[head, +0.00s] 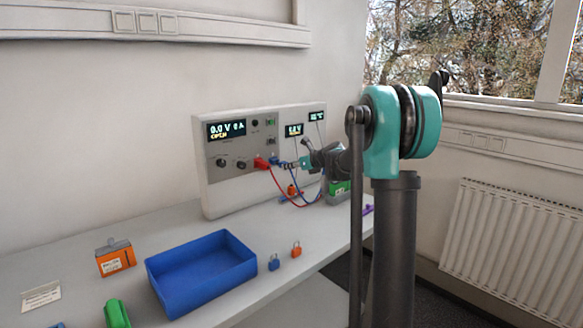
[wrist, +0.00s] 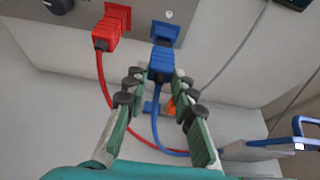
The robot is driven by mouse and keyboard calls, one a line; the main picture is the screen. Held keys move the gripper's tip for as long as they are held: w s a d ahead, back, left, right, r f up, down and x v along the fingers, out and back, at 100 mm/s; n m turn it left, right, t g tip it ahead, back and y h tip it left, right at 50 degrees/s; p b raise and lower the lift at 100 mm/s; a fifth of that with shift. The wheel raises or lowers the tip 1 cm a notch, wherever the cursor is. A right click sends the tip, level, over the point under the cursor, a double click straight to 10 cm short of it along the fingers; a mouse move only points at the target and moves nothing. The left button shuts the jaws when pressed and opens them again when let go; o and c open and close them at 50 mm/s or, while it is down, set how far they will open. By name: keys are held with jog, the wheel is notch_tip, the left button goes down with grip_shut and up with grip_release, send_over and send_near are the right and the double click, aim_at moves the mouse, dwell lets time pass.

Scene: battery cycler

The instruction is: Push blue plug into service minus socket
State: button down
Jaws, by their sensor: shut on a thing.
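The blue plug (wrist: 161,63) is between the fingertips of my gripper (wrist: 159,79), which is shut on it. Its blue cable hangs down from it between the fingers. The blue socket (wrist: 166,32) is on the panel right in front of the plug's far end. The plug lines up roughly with it, but I cannot tell whether its tip is inside. In the head view my gripper (head: 289,164) reaches the front of the cycler (head: 225,185), and the blue plug (head: 275,160) shows small at its tips, just right of the red plug (head: 260,162).
The red plug (wrist: 106,35) sits at the red socket (wrist: 118,14), close left of my gripper. Red and blue cables loop below. A blue tray (head: 165,283), an orange box (head: 115,260) and two small padlocks, blue (head: 273,263) and orange (head: 296,251), are on the bench.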

jog(key=shift+w+a, duration=0.8)
jog(key=shift+w, duration=0.25)
dwell(2.0)
jog(key=c, duration=1.2)
grip_release()
